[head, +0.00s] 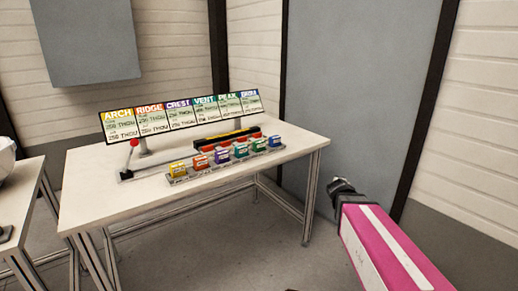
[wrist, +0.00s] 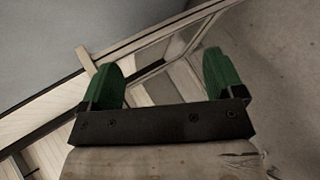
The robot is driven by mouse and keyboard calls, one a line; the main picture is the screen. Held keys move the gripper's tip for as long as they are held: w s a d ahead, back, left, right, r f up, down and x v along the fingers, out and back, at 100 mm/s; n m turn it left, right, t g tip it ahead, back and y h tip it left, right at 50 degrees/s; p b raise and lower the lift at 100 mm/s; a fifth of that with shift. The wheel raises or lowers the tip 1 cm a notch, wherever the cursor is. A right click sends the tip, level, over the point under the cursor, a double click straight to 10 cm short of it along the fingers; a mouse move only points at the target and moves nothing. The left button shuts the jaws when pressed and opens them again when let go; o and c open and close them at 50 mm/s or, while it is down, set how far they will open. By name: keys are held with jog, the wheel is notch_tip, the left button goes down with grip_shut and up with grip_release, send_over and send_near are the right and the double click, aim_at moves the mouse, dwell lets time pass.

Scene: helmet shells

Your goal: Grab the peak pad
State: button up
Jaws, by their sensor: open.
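Several small coloured pads stand in a row on a grey rack (head: 225,165) on the white table. The green pad fifth from the left (head: 258,145) matches the fifth sign panel, headed PEAK (head: 228,106). My gripper (head: 341,187) is to the right of the table, well apart from the pads. In the wrist view my gripper (wrist: 160,62) has its two green fingers spread wide with nothing between them. No pad shows in the wrist view.
A red-knobbed lever (head: 134,144) stands at the table's left, and a black and orange bar (head: 228,138) lies behind the rack. The table's right edge (head: 322,142) lies between my gripper and the pads. A second table (head: 25,185) is at left.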

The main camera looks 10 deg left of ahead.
jog(key=w+a+r+n+t+y, duration=0.4)
jog(key=a+r+n, duration=0.3)
jog(key=a+n, duration=0.3)
jog(key=n+g+y, duration=0.4)
jog(key=n+y, duration=0.7)
jog(key=n, duration=0.8)
send_near(261, 145)
jog(key=w+a, duration=0.1)
jog(key=w, duration=0.1)
jog(key=x, duration=0.4)
jog(key=shift+a+f, duration=0.2)
jog(key=shift+f, duration=0.05)
jog(key=shift+x, duration=2.75)
jog(key=shift+s+a+r, duration=0.1)
jog(key=shift+s, duration=0.15)
jog(key=c, duration=1)
